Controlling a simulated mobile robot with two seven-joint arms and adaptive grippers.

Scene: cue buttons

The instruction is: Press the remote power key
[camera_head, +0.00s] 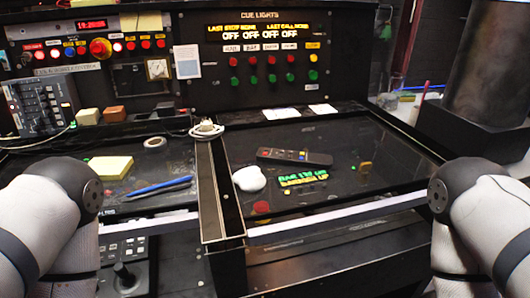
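A dark remote (295,156) with small coloured keys lies flat on the black desk surface, right of the centre divider. Its keys are too small to tell which is the power key. My left and right arms show at the lower left and lower right edges. Neither gripper is in view, and nothing of mine touches the remote.
A white rounded object (249,178) and a sign with green and yellow lettering (303,179) lie near the remote. A yellow note pad (110,167) and blue pens (160,187) are on the left. The cue lights panel (265,60) stands behind. A dark cylinder (490,65) stands at right.

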